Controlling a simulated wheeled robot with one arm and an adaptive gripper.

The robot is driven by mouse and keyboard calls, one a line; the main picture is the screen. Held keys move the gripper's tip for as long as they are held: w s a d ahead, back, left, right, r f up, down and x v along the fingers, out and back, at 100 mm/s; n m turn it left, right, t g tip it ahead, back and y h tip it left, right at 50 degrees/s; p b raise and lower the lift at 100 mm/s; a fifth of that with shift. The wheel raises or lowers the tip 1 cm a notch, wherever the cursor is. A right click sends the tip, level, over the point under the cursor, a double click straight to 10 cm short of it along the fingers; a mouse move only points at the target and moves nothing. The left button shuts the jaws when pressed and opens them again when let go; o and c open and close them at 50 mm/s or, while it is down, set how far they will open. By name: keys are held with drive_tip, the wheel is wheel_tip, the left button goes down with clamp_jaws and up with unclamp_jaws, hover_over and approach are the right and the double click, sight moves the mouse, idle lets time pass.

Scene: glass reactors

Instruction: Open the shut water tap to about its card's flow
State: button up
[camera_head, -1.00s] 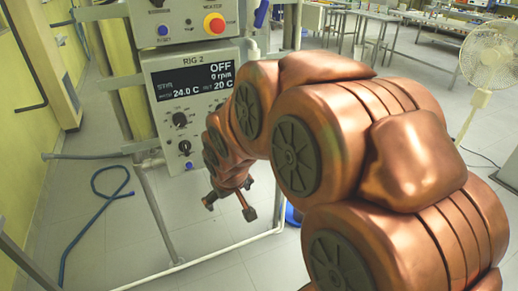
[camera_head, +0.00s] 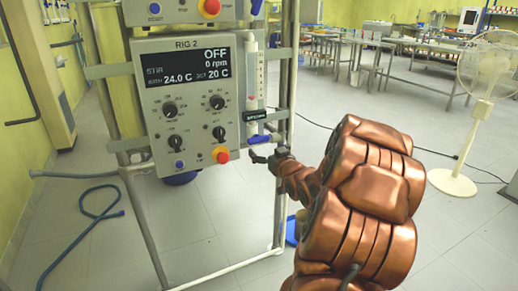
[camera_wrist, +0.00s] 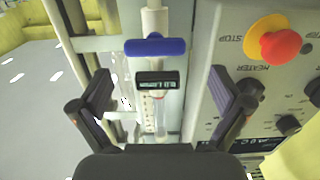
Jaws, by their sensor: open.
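The blue tap lever (camera_head: 260,139) is at the lower right of the RIG 2 panel, under a clear flow tube (camera_head: 252,90). The lever (camera_wrist: 157,47) lies crosswise to its pale pipe in the wrist view. A dark plate (camera_head: 257,115) with light lettering sits on the tube by the lever; I cannot read it surely. My gripper (camera_head: 268,158) is just below the lever in the head view. In the wrist view my gripper (camera_wrist: 165,95) is open and empty, with its fingers apart on either side of the tube line. The lever appears beyond the fingertips, not touched.
The RIG 2 panel (camera_head: 190,60) reads OFF and 0 rpm. A red stop button (camera_head: 221,154) is close left of the tap; it also shows in the wrist view (camera_wrist: 275,42). Metal frame posts (camera_head: 284,90) stand right of the tube. A blue hose (camera_head: 90,215) lies on the floor.

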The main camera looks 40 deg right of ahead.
sight(260, 141)
drive_tip(key=shift+d+x, duration=0.2)
drive_tip(key=shift+x, duration=1.7)
drive_tip(key=shift+d+x, duration=0.15)
drive_tip(key=shift+x, duration=1.75)
drive_tip(key=shift+s+r, duration=0.15)
drive_tip(key=shift+c, duration=0.4)
drive_tip(key=shift+b, duration=0.3)
drive_tip(key=c, duration=0.8)
